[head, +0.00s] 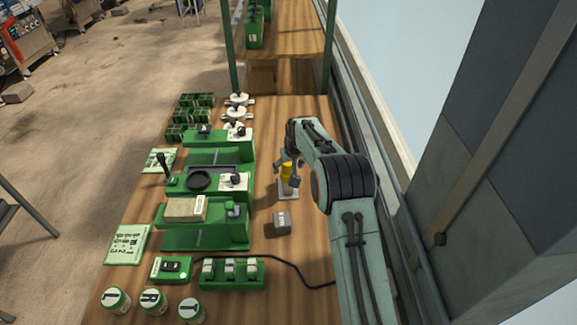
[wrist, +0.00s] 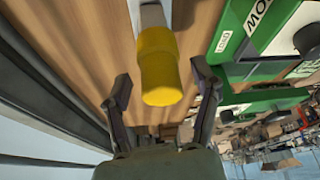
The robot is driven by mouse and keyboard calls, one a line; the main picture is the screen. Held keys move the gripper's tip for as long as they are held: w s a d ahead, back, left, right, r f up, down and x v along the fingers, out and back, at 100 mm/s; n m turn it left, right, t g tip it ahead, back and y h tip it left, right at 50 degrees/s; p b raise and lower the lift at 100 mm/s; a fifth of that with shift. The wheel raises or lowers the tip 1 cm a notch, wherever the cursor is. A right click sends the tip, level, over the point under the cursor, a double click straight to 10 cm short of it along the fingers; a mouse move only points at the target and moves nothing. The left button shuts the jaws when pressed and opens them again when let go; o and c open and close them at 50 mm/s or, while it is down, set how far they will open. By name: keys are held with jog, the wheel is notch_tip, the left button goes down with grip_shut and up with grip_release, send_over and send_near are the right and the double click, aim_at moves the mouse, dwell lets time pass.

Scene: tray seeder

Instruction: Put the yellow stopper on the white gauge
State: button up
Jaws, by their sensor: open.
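The yellow stopper (head: 286,171) stands upright over a small pale plate (head: 288,194) on the bench, right of the green fixtures. In the wrist view the yellow stopper (wrist: 158,65) lies between the two fingers, with a light grey-white piece (wrist: 152,15) at its far end. I cannot tell whether that piece is the white gauge or how the two join. My gripper (head: 287,174) is open around the stopper. In the wrist view my gripper (wrist: 162,82) shows gaps on both sides of it, with no finger contact visible.
A grey block (head: 281,222) sits in front of the plate. Green fixtures (head: 205,240) stand to the left, with white round pieces (head: 237,99) behind. A black cable (head: 295,270) crosses the bench near several switches. A shelf upright (head: 330,50) stands behind.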

jog(key=s+d+r+g, duration=0.1)
jog(key=s+d+r, duration=0.2)
jog(key=s+r, duration=1.15)
jog(key=s+d+m+g, duration=0.1)
jog(key=s, duration=1.4)
jog(key=s+d+g, duration=0.2)
jog(key=s, duration=1.3)
jog(key=shift+s+d+f+m+g, duration=0.2)
jog(key=shift+f+m+g, duration=0.1)
jog(key=shift+f+m, duration=0.1)
